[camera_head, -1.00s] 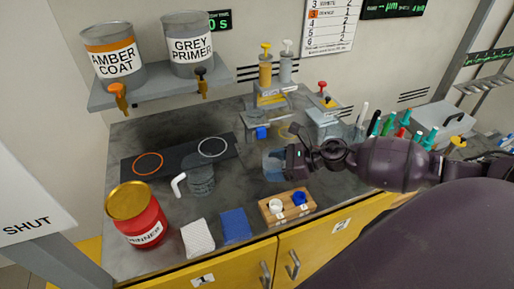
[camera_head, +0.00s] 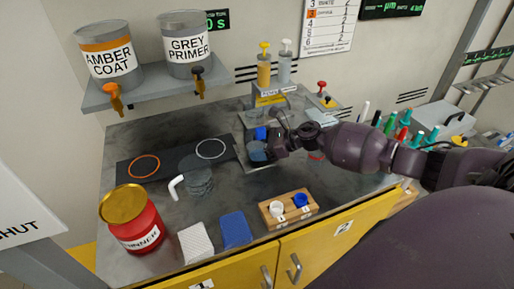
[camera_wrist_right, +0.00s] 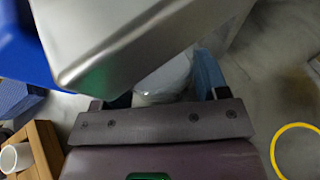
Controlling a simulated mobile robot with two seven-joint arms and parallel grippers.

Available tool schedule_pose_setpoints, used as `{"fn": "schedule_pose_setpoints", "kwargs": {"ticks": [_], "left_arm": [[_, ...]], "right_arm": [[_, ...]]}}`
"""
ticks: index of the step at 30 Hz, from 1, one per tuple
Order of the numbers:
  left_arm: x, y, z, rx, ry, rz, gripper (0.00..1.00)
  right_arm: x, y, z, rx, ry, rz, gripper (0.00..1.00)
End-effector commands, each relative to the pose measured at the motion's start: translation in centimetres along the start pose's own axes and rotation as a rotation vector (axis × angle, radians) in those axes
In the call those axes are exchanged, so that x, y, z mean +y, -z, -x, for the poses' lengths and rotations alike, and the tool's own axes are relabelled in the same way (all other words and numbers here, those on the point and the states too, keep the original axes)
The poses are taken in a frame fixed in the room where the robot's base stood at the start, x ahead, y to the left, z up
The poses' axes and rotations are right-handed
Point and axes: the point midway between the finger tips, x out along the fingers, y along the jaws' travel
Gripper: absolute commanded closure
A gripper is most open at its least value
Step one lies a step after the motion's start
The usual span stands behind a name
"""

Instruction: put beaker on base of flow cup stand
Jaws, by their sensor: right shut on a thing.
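The beaker (camera_head: 257,151) is a small clear, bluish vessel held in my right gripper (camera_head: 268,148). The gripper is shut on it, and the beaker seems upright at the front of the flow cup stand (camera_head: 263,124). I cannot tell whether the beaker touches the stand's base (camera_head: 262,166). In the right wrist view the beaker (camera_wrist_right: 165,78) shows between the fingers (camera_wrist_right: 160,100), partly hidden by a grey metal part of the stand (camera_wrist_right: 120,35). A blue part of the stand (camera_head: 261,133) is just behind the beaker. My left gripper is not in view.
A clear jug with a white handle (camera_head: 198,182) stands left of the stand. A red thinner can (camera_head: 134,222) stands front left.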

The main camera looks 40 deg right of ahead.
Motion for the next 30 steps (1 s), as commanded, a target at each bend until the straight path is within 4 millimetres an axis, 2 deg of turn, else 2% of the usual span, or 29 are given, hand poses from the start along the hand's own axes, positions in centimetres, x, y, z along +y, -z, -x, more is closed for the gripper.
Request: {"fn": "schedule_pose_setpoints", "kwargs": {"ticks": [3,6,20,21,22,30], "left_arm": [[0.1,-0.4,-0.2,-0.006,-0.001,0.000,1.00],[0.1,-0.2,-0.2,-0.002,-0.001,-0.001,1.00],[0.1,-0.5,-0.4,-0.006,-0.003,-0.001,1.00],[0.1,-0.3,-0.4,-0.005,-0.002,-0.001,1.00],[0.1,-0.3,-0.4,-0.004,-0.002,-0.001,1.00],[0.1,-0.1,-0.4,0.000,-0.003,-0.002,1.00]], "right_arm": [[-1.3,-0.1,-0.9,0.000,-0.001,-0.002,0.62],[-1.1,0.8,-1.1,0.000,-0.001,-0.003,0.62],[-1.1,1.4,-1.3,0.001,-0.001,-0.002,0.62],[-1.1,1.3,-1.2,0.000,-0.001,-0.001,0.26],[-1.1,1.2,-1.2,0.000,-0.001,-0.001,0.22],[-1.1,1.1,-1.2,0.000,0.000,0.000,0.22]]}}
